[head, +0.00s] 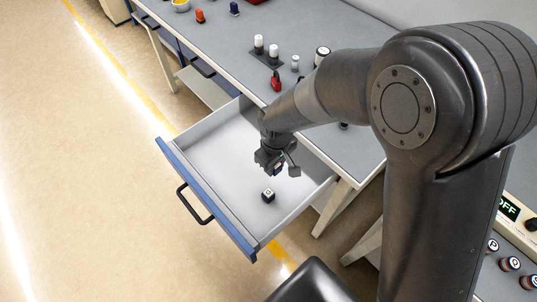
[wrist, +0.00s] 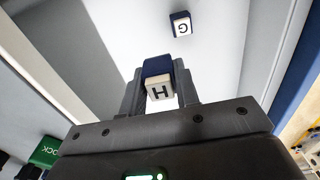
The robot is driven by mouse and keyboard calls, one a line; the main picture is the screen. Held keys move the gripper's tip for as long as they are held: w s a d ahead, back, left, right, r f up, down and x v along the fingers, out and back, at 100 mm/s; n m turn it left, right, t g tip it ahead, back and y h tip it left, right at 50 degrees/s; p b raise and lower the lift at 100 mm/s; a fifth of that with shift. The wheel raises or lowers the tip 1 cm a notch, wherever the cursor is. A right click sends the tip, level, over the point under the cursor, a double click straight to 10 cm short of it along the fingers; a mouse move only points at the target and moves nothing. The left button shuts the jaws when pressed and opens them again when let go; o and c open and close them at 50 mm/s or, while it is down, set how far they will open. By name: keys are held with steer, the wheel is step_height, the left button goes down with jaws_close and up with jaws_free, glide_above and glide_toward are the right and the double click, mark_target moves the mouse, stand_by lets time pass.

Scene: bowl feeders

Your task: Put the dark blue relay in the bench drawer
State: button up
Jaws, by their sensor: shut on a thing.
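My gripper (head: 272,160) hangs over the open bench drawer (head: 180,160), above its pale floor. In the wrist view its fingers (wrist: 160,95) are shut on a dark blue relay (wrist: 158,66) with a white end marked H. The held relay is mostly hidden by the gripper in the head view. A second dark block (head: 268,195) with a white top lies on the drawer floor, toward the front right. In the wrist view this block (wrist: 181,24) is dark blue with a white face marked G, apart from the held relay.
The drawer has a blue front with a black handle (head: 194,204); most of its floor is clear. On the grey bench (head: 225,45) stand white-topped pieces (head: 259,44), a red piece (head: 275,82), an orange piece (head: 200,15) and a dark blue piece (head: 234,8).

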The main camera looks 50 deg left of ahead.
glide_above(239, 185)
step_height(239, 185, down, 8)
steer(key=shift+r, duration=0.25)
steer(key=shift+f, duration=1.95)
steer(key=shift+f, duration=0.1)
steer(key=o, duration=1)
steer(key=shift+c, duration=0.2)
step_height(239, 185, up, 12)
steer(key=shift+w, duration=0.1)
